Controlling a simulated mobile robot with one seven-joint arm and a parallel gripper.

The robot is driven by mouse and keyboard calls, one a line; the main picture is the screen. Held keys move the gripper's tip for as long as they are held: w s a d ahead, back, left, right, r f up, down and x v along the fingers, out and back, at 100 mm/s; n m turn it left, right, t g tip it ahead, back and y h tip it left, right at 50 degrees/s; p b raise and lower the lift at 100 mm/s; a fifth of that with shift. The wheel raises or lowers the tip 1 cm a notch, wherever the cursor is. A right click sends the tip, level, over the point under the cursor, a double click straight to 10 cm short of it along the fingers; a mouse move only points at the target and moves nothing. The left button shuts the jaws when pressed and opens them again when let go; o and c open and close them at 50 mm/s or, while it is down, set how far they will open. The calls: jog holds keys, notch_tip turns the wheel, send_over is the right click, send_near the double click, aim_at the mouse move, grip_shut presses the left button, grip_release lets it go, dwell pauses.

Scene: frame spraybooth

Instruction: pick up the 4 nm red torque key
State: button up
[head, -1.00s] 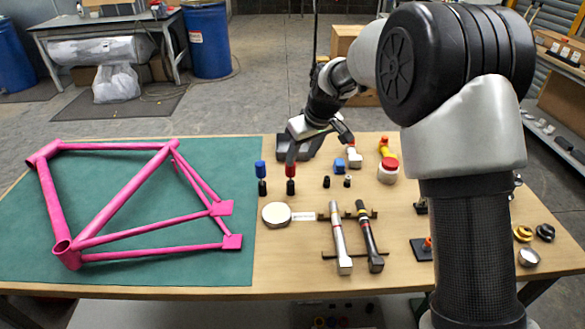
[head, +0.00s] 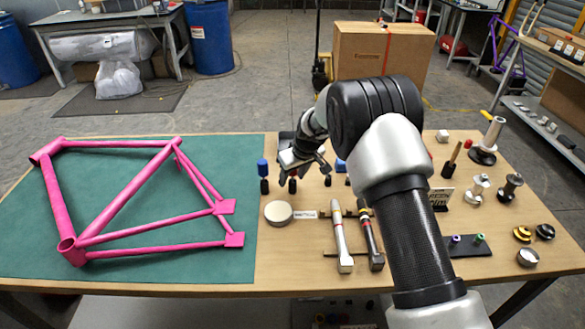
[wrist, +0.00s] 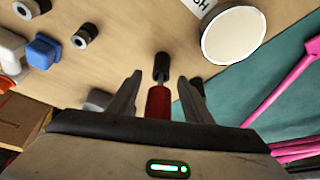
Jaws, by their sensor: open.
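The red torque key (wrist: 158,102) shows in the wrist view as a red handle with a black end (wrist: 161,67). It stands upright on the table between the two fingers of my gripper (wrist: 160,92). The fingers are open, with a gap visible on each side of the handle. No torque marking is readable.
A round pale disc (head: 278,212) and two torque wrenches (head: 341,240) (head: 369,238) lie nearer the front. A pink frame (head: 125,200) lies on the green mat (head: 120,265) at left. Small black pieces and a blue piece (wrist: 44,50) stand close by.

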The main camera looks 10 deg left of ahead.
jog(key=shift+f, duration=0.1)
grip_shut()
